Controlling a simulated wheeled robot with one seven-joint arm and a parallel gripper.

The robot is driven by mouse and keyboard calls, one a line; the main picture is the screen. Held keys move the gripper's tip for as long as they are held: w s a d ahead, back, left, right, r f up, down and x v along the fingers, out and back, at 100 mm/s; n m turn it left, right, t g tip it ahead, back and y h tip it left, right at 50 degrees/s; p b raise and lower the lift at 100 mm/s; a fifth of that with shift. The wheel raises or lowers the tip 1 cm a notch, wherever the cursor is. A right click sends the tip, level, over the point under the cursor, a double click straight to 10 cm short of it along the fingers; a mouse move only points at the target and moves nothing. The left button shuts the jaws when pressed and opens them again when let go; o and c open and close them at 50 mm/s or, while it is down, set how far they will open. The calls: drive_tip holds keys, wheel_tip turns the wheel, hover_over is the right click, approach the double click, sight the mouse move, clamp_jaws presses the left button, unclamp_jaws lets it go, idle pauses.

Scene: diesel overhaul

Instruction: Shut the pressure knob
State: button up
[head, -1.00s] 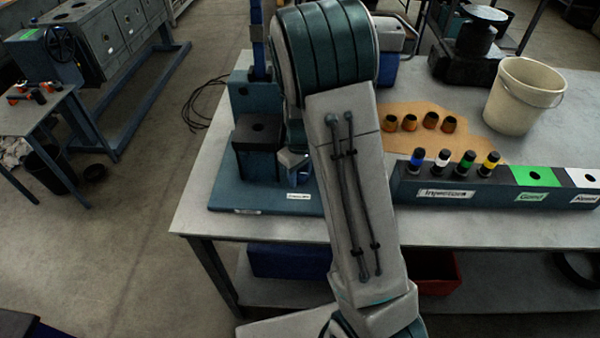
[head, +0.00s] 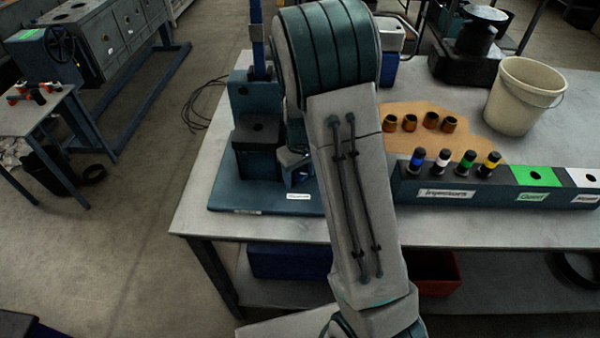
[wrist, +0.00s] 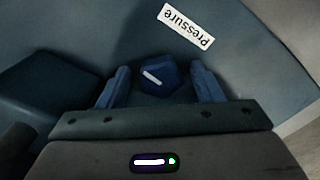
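The pressure knob (wrist: 160,76) is a dark blue faceted knob with a white line on top, in the wrist view. It sits on the blue-grey base plate beside a white label reading "Pressure" (wrist: 186,28). My gripper (wrist: 162,84) is open, with one blue finger on each side of the knob and a visible gap on both sides. The white line is slanted in the picture. In the head view my gripper (head: 296,174) shows partly beside my arm, above the base plate (head: 232,198); the knob is hidden there.
A dark blue press block (head: 257,145) stands left of my gripper. An injector rack (head: 448,195) with several coloured-band injectors is at the right. Behind it lie several brass-coloured cups (head: 410,123) on a brown mat, and a white bucket (head: 523,97).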

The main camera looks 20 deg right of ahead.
sight(299, 171)
wheel_tip(299, 171, up, 14)
drive_tip(key=b, duration=0.1)
idle(0.5)
drive_tip(key=shift+f+b, duration=0.15)
drive_tip(key=shift+b, duration=0.2)
wheel_tip(299, 171, down, 12)
drive_tip(key=m+b, duration=1.3)
drive_tip(key=m, duration=1.1)
drive_tip(key=shift+f+m, duration=0.15)
drive_tip(key=shift+m, duration=0.15)
drive_tip(key=c, duration=1)
